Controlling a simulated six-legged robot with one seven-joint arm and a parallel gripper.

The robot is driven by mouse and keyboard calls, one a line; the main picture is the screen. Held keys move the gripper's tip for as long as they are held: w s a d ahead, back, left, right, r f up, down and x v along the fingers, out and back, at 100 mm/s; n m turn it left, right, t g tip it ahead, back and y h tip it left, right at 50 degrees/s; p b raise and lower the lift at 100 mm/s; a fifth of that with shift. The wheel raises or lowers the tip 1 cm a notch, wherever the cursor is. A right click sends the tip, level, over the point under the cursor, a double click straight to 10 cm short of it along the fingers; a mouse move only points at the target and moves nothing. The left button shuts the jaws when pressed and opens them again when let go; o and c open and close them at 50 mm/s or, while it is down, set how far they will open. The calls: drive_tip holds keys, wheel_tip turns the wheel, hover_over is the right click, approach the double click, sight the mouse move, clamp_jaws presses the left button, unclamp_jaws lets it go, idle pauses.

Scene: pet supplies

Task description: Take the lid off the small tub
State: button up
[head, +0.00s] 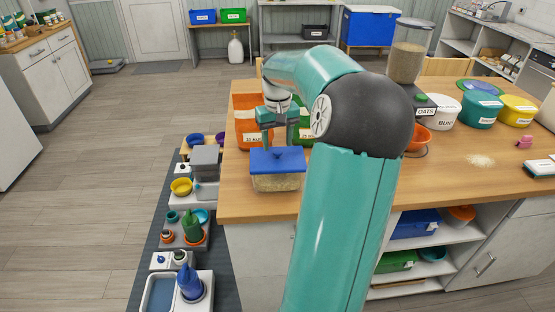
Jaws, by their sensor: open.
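The small tub (277,182) is clear, with pale contents showing through its wall, and stands near the front left corner of the wooden counter. Its blue lid (278,160) sits on top of the tub. My gripper (278,146) points down over the lid from behind and above, with its two fingers apart. The fingertips are at or just above the back part of the lid; I cannot tell whether they touch it. My arm hides part of the counter to the right.
An orange bin (244,122) stands just behind the tub, with a green bin (304,133) beside it, partly hidden. Labelled tubs, including a teal one (478,112), stand to the right. The counter (470,200) is mostly clear at front right. A floor mat (150,245) holds several bowls and bottles.

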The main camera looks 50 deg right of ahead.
wheel_tip(320, 180, down, 3)
drive_tip(key=shift+r, duration=0.2)
drive_tip(key=c, duration=1.1)
drive_tip(key=shift+r, duration=0.15)
drive_tip(key=shift+r, duration=0.55)
drive_tip(key=w+a+r, duration=0.7)
drive_tip(key=a+r, duration=0.4)
drive_tip(key=shift+w+a+r, duration=0.3)
drive_tip(key=shift+w+r, duration=0.05)
drive_tip(key=shift+w, duration=0.05)
